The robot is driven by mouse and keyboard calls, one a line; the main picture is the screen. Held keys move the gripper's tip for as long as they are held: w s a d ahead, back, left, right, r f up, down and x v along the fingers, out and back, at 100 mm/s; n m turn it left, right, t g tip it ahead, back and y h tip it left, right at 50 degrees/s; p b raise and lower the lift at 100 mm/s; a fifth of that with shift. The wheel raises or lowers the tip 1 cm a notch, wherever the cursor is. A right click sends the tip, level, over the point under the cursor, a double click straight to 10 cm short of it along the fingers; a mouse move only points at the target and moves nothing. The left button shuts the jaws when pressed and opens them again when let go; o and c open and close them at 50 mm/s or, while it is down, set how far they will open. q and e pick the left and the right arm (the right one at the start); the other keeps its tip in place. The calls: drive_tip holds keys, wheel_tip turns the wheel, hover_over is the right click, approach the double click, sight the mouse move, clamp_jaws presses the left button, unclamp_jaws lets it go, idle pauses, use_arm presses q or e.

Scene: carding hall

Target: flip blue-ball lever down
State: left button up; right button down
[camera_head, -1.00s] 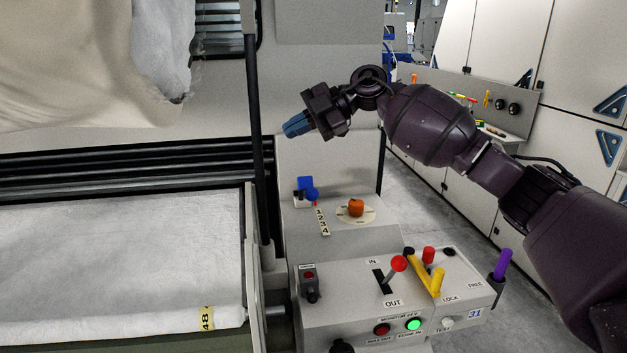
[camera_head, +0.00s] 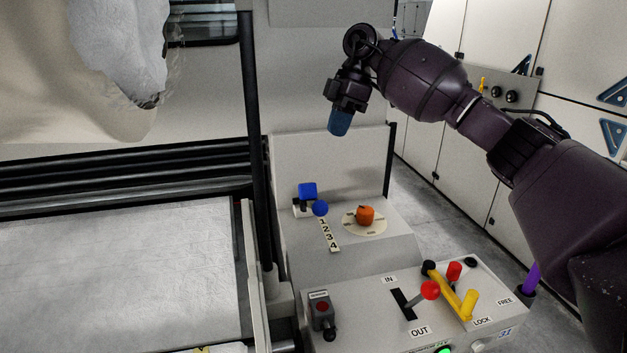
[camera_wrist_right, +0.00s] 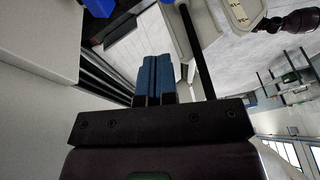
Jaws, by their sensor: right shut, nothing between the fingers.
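The blue-ball lever (camera_head: 320,208) sits on the upper step of the grey control console, its ball in front of and right of a small blue block (camera_head: 307,190). A strip numbered from 1 to 4 (camera_head: 329,235) runs down beside the ball. My right gripper (camera_head: 340,123) hangs above and slightly right of the ball, clearly apart from it, with its blue fingers pointing down. In the right wrist view the fingers (camera_wrist_right: 153,78) are pressed together with nothing between them. Blue shapes show at that view's top edge; I cannot tell surely which parts they are. My left gripper is out of view.
An orange knob (camera_head: 365,215) stands right of the blue ball. The lower console carries a red-ball lever (camera_head: 430,290), a yellow lever (camera_head: 468,305) and a grey switch box (camera_head: 321,308). A black upright post (camera_head: 254,130) stands left of the console. Air above the upper step is free.

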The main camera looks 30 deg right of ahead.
hover_over(311, 204)
drive_tip(key=s+d, duration=0.1)
drive_tip(key=s, duration=0.3)
wheel_tip(311, 204, down, 12)
drive_tip(key=shift+s+a+f+b, duration=0.1)
drive_tip(key=shift+a+f+b, duration=0.05)
drive_tip(key=shift+f+b, duration=0.35)
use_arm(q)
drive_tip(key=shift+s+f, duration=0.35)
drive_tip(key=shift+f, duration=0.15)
use_arm(e)
drive_tip(key=shift+f, duration=0.1)
